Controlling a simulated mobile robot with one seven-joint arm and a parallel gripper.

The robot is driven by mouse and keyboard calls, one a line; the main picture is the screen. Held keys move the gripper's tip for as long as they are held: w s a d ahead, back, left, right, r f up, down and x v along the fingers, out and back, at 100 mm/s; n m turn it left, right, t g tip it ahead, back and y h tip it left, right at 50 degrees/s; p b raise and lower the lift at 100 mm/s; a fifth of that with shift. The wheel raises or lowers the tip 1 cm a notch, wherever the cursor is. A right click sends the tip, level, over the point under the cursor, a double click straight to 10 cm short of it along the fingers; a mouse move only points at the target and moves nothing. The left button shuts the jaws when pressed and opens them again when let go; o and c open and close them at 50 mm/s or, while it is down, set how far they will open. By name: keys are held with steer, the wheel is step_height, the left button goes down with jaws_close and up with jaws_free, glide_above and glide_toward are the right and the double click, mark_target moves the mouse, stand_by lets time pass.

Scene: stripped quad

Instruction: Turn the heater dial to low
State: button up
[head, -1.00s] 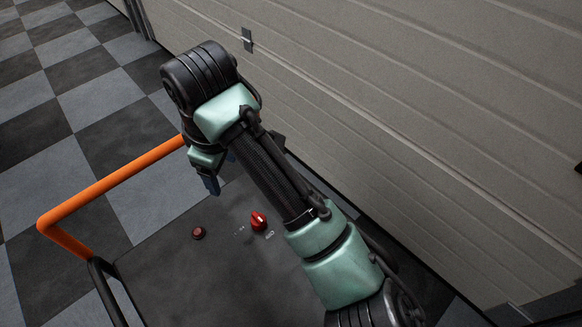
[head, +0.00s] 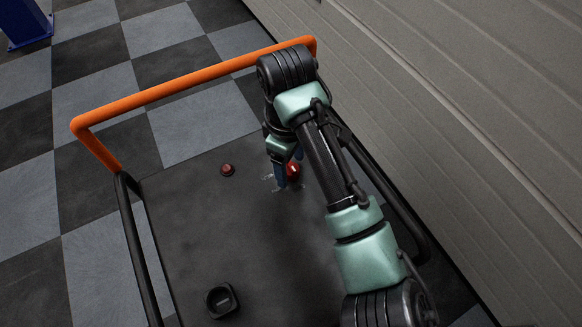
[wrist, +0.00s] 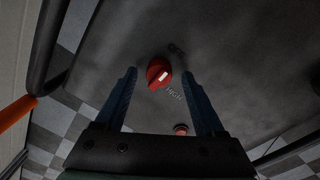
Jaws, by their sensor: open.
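The heater dial (head: 292,170) is a red knob with a white pointer mark, on a dark panel (head: 190,235). In the head view it is partly hidden by my gripper (head: 289,168). In the wrist view the dial (wrist: 154,66) shows between the tips of my gripper (wrist: 160,73), whose two blue fingers are apart, one on each side of it. I see space between each finger and the dial; whether the fingers reach down around it I cannot tell. The pointer slants.
A smaller dark red button (head: 227,170) sits left of the dial. A black square fitting with a round top (head: 221,300) is nearer on the panel. An orange rail (head: 190,85) borders the far side. A ribbed grey wall (head: 480,110) stands close on the right.

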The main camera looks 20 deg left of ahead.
steer(key=shift+f, duration=0.4)
jaws_close()
